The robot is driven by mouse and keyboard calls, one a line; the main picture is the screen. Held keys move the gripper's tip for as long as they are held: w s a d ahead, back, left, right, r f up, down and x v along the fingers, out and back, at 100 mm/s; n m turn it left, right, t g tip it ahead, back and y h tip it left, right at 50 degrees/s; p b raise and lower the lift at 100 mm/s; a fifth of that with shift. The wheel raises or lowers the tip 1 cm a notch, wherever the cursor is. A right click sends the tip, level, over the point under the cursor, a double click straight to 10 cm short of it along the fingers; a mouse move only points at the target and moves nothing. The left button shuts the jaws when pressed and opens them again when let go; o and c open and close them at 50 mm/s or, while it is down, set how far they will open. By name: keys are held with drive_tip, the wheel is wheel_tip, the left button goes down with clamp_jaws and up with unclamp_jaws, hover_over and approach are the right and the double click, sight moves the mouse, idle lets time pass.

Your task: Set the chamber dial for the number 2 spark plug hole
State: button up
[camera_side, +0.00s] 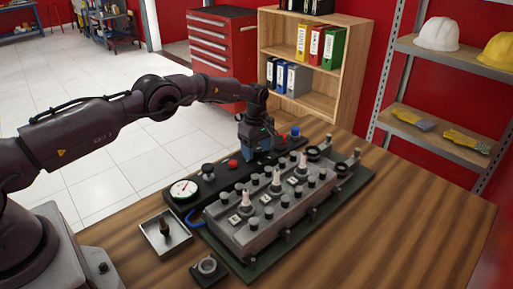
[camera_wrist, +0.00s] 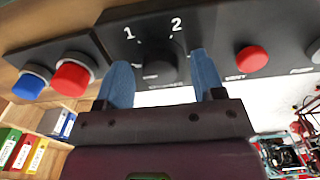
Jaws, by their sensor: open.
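The chamber dial (camera_wrist: 160,68) is a round black knob on a black panel, with white marks 1 and 2 above it in the wrist view. Which mark its pointer faces is too dark to tell. My gripper (camera_wrist: 161,66) is open, with one blue finger on each side of the dial and visible gaps between. In the side view my gripper (camera_side: 258,150) is down at the panel (camera_side: 215,182) and hides the dial. The grey engine head (camera_side: 262,222) stands in front of the panel, with several white-topped spark plugs. I cannot tell which hole is number 2.
A red button (camera_wrist: 252,58) sits on one side of the dial; a red knob (camera_wrist: 72,75) and a blue knob (camera_wrist: 28,82) sit on the other. A pressure gauge (camera_side: 184,189) is at the panel's left end. A metal tray (camera_side: 152,236) lies left of the engine head.

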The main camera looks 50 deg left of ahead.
drive_tip(key=c, duration=0.9)
